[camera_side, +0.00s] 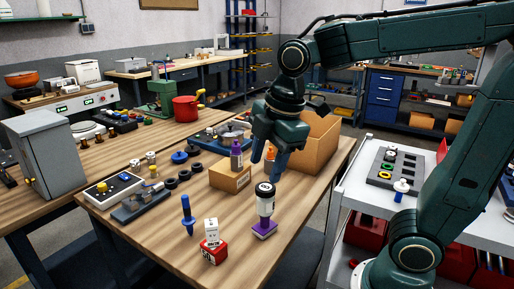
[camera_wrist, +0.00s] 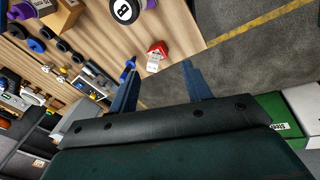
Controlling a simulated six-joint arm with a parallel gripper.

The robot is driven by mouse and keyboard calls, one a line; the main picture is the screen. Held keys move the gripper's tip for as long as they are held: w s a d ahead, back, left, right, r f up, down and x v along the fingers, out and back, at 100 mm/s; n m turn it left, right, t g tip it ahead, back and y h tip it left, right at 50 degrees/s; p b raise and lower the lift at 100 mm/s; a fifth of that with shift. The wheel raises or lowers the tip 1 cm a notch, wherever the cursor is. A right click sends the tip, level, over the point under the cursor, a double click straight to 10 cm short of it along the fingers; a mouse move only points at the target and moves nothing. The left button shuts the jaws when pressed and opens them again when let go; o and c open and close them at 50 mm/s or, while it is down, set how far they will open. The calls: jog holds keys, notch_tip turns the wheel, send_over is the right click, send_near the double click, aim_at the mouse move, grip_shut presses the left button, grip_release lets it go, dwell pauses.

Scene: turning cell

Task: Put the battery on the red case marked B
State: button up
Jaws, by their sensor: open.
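A small red case (camera_side: 214,252) stands near the front edge of the wooden table, with a white block (camera_side: 211,228) on top bearing dark marks too small to read. In the wrist view the red case (camera_wrist: 157,47) shows beyond the fingertips. Right of it, a white cylinder with a black top (camera_side: 265,199) stands upright on a purple base (camera_side: 264,230); I cannot tell if it is the battery. A round black top marked B (camera_wrist: 124,10) shows in the wrist view. My gripper (camera_side: 266,168) is open and empty, just above and behind the cylinder.
A cardboard box (camera_side: 231,177) bears a purple bottle (camera_side: 237,153), and a larger open carton (camera_side: 313,142) stands behind. A white cart (camera_side: 360,193) is at the right. The front right tabletop is mostly clear.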

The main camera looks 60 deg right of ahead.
jog(key=s+d+f+m+t, duration=0.1)
jog(key=s+d+m+t, duration=0.1)
jog(key=s+m, duration=0.8)
jog(key=shift+s+d+m+t, duration=0.4)
jog(key=shift+d+m, duration=0.2)
jog(key=shift+m, duration=1.1)
jog(key=shift+f, duration=0.1)
